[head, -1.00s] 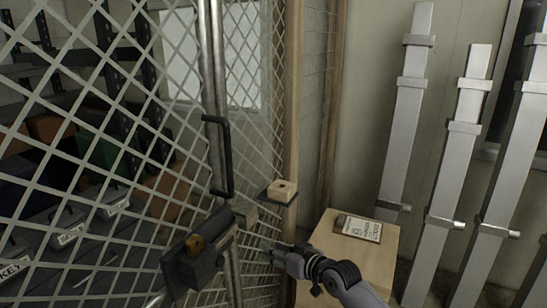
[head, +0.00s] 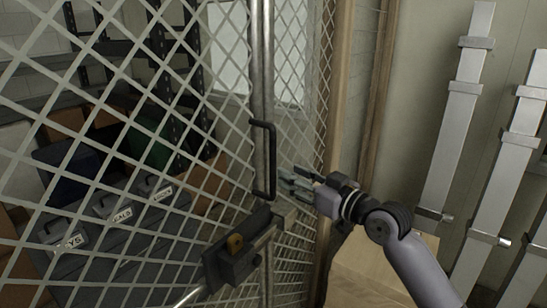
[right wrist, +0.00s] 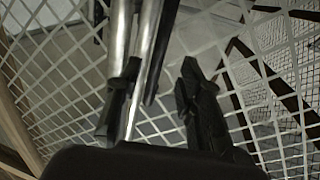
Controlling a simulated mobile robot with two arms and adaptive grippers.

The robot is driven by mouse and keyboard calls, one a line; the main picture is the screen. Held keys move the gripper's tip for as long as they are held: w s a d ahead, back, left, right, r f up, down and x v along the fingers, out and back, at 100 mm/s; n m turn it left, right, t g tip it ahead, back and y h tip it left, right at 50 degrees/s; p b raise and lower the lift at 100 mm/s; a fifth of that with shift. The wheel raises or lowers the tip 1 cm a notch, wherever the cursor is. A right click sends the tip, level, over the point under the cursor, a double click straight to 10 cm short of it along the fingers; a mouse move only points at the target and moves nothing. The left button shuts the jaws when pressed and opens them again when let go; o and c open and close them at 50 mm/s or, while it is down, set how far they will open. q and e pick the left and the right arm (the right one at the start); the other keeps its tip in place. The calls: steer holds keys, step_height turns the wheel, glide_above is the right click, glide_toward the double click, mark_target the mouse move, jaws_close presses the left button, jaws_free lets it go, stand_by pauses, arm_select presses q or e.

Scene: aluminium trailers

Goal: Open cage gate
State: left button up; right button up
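The cage gate (head: 130,130) is a pale diamond mesh panel filling the left and middle of the head view. Its black bar handle (head: 271,160) stands upright by the metal edge post. Below is a dark latch box (head: 237,247) with a brass-coloured part. My right gripper (head: 297,183) is just right of the handle's lower half, pointing left at the gate. In the right wrist view its two dark fingers (right wrist: 157,95) are apart, with metal posts (right wrist: 147,50) near the left finger. I cannot tell whether it touches anything. My left gripper is not in view.
Behind the mesh are shelves and labelled grey cases (head: 110,215). Several metal beams (head: 460,120) lean on the right wall. A wooden post (head: 340,90) stands right of the gate.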

mark_target(275, 166)
steer(key=p+x, duration=0.1)
steer(key=x, duration=0.5)
steer(key=shift+w+p, duration=0.15)
steer(key=shift+p, duration=0.2)
steer(key=shift+w+a, duration=0.5)
steer(key=shift+c, duration=0.2)
jaws_close()
